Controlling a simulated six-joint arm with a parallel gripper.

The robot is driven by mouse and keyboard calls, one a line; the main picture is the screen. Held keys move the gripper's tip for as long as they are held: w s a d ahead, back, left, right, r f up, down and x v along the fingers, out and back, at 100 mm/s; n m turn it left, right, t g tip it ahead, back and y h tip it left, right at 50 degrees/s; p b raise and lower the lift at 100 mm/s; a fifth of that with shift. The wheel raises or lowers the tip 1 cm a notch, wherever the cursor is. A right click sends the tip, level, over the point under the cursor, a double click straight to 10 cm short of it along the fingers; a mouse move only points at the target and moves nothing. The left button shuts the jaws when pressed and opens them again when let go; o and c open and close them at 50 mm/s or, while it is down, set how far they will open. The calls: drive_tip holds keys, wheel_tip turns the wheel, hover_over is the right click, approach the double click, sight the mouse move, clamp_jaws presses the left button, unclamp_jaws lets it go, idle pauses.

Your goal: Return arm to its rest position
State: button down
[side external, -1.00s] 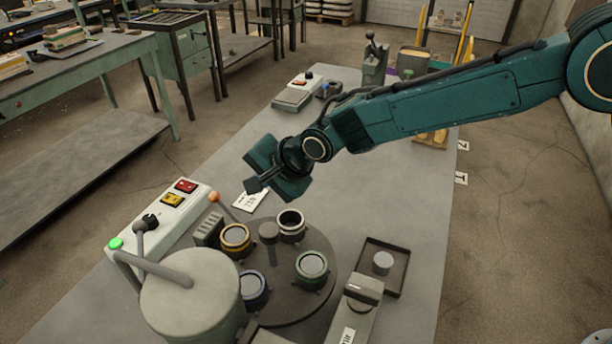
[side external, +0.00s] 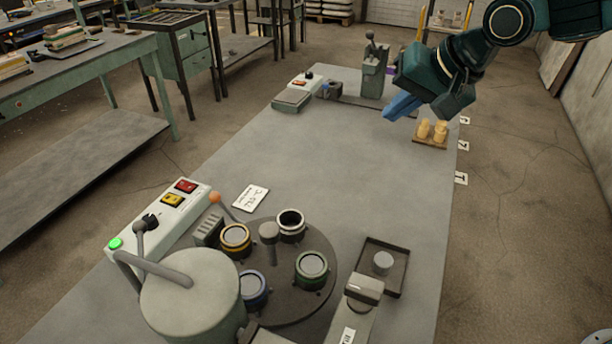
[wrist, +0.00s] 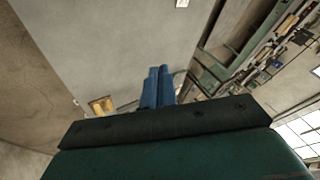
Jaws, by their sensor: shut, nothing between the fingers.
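My gripper (side external: 402,106) is at the upper right in the side view, raised near the far right end of the grey table (side external: 330,150). Its blue fingers are together with nothing between them. The wrist view also shows the fingers (wrist: 158,86) side by side, pointing over the grey table top. My arm reaches in from the top right corner, and part of it is out of frame.
A round turntable (side external: 285,290) holds several ringed cups. Beside it are a large lidded pot (side external: 190,300), a control box (side external: 165,215) and a dark tray (side external: 400,255). Yellowish pieces (side external: 433,130) stand near my gripper. The table's middle is clear.

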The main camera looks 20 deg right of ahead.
drive_tip(key=s+d+r+n+h, duration=0.1)
drive_tip(key=s+d+r+n, duration=0.15)
drive_tip(key=s+d, duration=0.9)
drive_tip(key=s+d+f+n+h, duration=0.1)
drive_tip(key=s+d, duration=0.2)
drive_tip(key=s, duration=0.5)
drive_tip(key=s+d+f+n+g, duration=0.1)
drive_tip(key=s+d+n, duration=0.1)
drive_tip(key=s, duration=0.6)
drive_tip(key=shift+d+f+h, duration=0.2)
drive_tip(key=shift+d+h, duration=0.2)
drive_tip(key=shift+d, duration=0.15)
